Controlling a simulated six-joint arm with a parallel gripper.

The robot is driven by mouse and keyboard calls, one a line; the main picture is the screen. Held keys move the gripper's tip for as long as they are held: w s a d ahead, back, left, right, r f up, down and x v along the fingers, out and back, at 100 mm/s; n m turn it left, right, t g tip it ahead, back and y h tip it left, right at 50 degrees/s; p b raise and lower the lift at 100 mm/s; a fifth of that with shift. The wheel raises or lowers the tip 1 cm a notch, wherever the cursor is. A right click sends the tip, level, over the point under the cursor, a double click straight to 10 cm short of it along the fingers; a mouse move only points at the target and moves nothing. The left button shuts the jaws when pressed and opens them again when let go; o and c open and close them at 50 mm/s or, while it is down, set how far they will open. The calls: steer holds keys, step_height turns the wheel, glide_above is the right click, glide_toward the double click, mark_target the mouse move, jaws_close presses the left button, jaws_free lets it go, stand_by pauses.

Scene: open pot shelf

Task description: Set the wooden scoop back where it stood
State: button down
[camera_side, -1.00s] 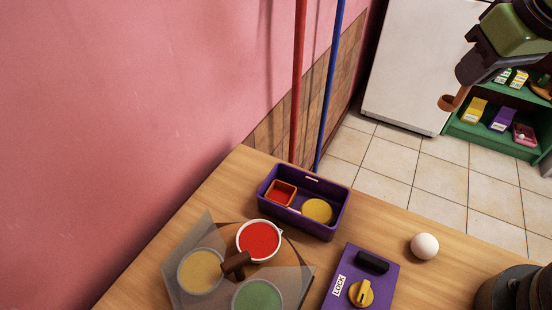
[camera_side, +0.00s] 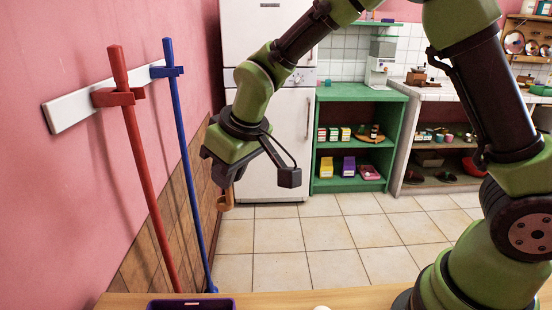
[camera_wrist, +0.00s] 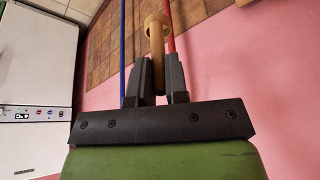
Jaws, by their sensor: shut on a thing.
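My gripper (camera_side: 222,176) is shut on the wooden scoop (camera_side: 226,199), which hangs below it in the side view. In the wrist view the scoop (camera_wrist: 154,28) sticks out beyond the two dark fingers of my gripper (camera_wrist: 155,78), its round, ring-like end farthest out. The fingers hide part of its handle. In the side view the gripper and scoop appear to the right of the blue pole and in front of the fridge. I cannot tell how far they are from either. No marked spot for the scoop can be made out.
A red pole (camera_side: 147,190) and a blue pole (camera_side: 186,150) lean along the pink wall. A white fridge (camera_side: 292,140) and a green shelf (camera_side: 398,130) stand behind. The wooden table edge (camera_side: 270,301) and part of a purple tray (camera_side: 190,304) show below. The tiled floor between is clear.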

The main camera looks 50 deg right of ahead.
steer(key=s+a+f+n+y, duration=0.15)
steer(key=a+f, duration=0.25)
steer(key=a, duration=0.8)
steer(key=a+f+n, duration=0.2)
steer(key=a+f, duration=0.2)
steer(key=a, duration=0.8)
steer(key=shift+d+f, duration=0.2)
steer(key=shift+f, duration=2.7)
steer(key=shift+f+g, duration=0.3)
steer(key=shift+f, duration=0.1)
steer(key=c, duration=1.1)
jaws_free()
steer(key=shift+o, duration=0.2)
step_height(320, 180, up, 7)
